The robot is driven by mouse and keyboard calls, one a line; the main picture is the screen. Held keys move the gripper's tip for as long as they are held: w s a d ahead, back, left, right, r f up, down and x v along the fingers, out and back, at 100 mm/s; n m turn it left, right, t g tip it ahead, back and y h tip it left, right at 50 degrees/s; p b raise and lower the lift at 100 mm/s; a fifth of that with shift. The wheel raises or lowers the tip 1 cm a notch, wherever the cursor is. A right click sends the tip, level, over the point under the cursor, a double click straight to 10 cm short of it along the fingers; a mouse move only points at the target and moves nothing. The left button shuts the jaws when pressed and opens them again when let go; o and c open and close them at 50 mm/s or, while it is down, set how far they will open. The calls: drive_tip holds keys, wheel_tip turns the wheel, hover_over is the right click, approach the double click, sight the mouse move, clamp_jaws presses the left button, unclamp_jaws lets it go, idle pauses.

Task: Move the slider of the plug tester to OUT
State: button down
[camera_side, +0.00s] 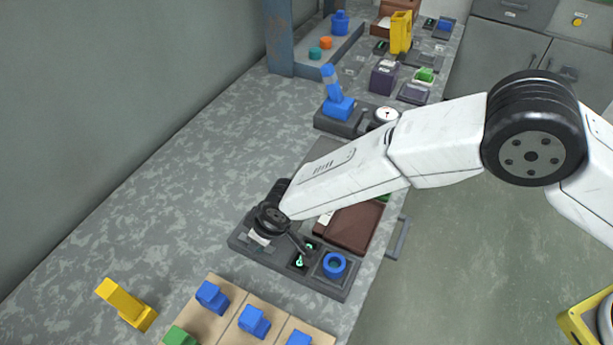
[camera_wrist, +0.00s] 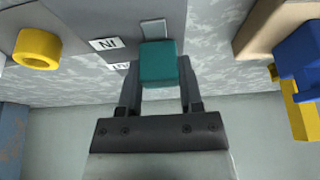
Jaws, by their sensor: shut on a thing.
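The plug tester (camera_side: 243,246) appears to be the dark base under my gripper in the side view. In the wrist view, the teal slider knob (camera_wrist: 158,63) sits between the two fingers of my gripper (camera_wrist: 157,90), which is shut on it. A pale grey strip (camera_wrist: 155,28) shows just beyond the knob. The white IN label (camera_wrist: 105,43) lies to the left, and a second label (camera_wrist: 120,66) is partly hidden by a finger. The knob's base is hidden, so its exact position along the track cannot be told. My wrist hides the knob in the side view.
The wrist view shows a yellow ring (camera_wrist: 37,48) at left. A wooden tray (camera_side: 207,327) with blue and green blocks and a yellow piece (camera_side: 126,304) are nearby. A brown tray (camera_side: 350,225) lies behind.

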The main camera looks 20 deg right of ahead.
sight(240, 235)
drive_tip(key=shift+w+a+f, duration=0.1)
drive_tip(key=shift+w+a, duration=1.2)
drive_tip(key=shift+a, duration=0.05)
drive_tip(key=shift+c, duration=1.2)
unclamp_jaws()
drive_tip(key=shift+r, duration=0.2)
drive_tip(key=shift+v, duration=3.8)
